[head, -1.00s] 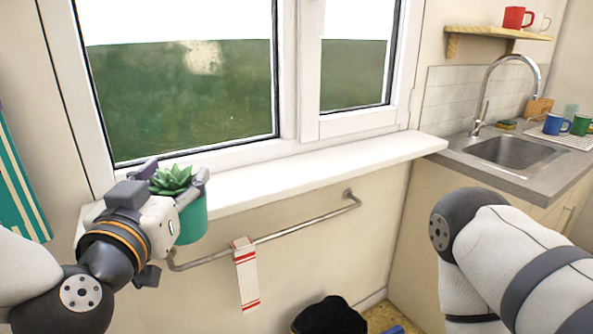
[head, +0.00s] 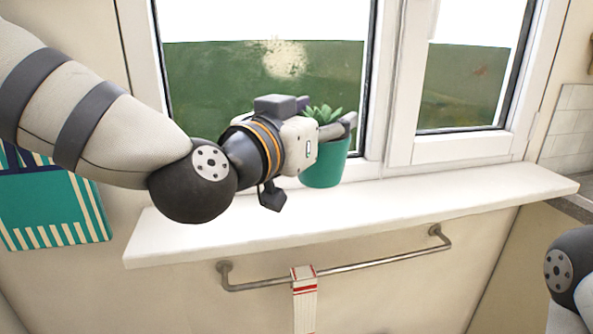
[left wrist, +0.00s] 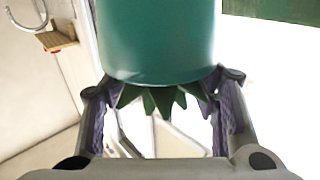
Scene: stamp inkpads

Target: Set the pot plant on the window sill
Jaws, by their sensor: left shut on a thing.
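The pot plant is a green succulent in a teal pot (head: 325,168). My left gripper (head: 338,128) is shut on it near the rim and holds it upright. In the head view the pot is in front of the window, over the white window sill (head: 430,205). Its base seems to be above the sill, but the gap is hard to judge. In the left wrist view the teal pot (left wrist: 158,40) appears upside down between my two fingers, with leaf tips showing below it. My right gripper is out of view.
A metal rail (head: 350,264) with a red-striped white towel (head: 304,300) hangs below the sill. A teal striped cloth (head: 55,205) hangs on the wall at left. The sill's right part is clear. The window frame (head: 390,90) stands behind the pot.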

